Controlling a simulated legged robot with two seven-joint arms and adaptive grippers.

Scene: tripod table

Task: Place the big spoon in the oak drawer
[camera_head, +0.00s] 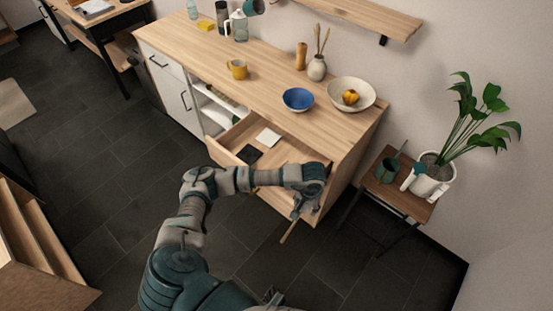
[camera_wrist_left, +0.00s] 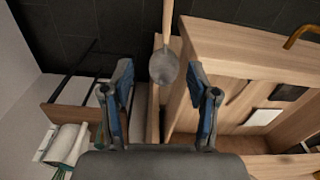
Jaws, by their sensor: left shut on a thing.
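The big spoon (camera_wrist_left: 163,66) has a grey bowl and a long wooden handle. Its bowl shows between my left fingers in the wrist view, and its handle (camera_head: 288,232) points down and left in the head view. My left gripper (camera_head: 303,203) is shut on it at the drawer's right front, outside or over the front edge; which, I cannot tell. The oak drawer (camera_head: 290,152) is pulled open under the cabinet top; my forearm hides part of its front. A small dark part at the bottom edge of the head view may be my right gripper (camera_head: 271,296); its jaws are unclear.
A white card (camera_head: 268,138) and a black flat item (camera_head: 249,154) lie in the drawer. A blue bowl (camera_head: 298,99) and a cream bowl (camera_head: 361,96) stand on the cabinet. A side table (camera_head: 400,193) with a potted plant (camera_head: 433,181) stands to the right.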

